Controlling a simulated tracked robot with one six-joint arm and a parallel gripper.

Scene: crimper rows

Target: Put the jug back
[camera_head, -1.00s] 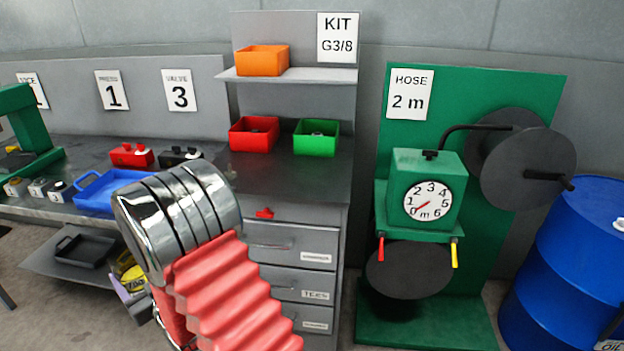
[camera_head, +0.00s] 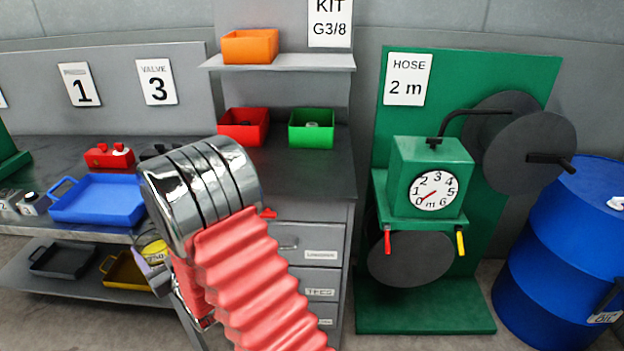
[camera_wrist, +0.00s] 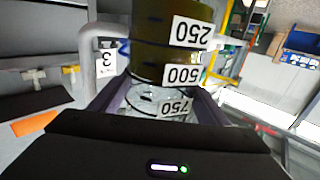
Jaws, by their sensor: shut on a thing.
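The jug (camera_wrist: 165,45) fills the upper middle of the wrist view, with white labels 250, 500 and 750 that read upside down. Its 250 and 500 part looks olive and its 750 end looks clear. My gripper (camera_wrist: 158,95) is shut on it, with a dark finger on each side. In the head view a yellow patch of the jug (camera_head: 153,250) shows just left of my arm, which hides most of it and the gripper. I cannot tell the jug's tilt for sure.
A blue tray (camera_head: 100,203) stands on the left bench, above a shelf with a black tray (camera_head: 62,260) and a yellow tray (camera_head: 124,272). Grey drawers (camera_head: 312,262), a green hose stand (camera_head: 428,322) and a blue barrel (camera_head: 565,245) stand to the right.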

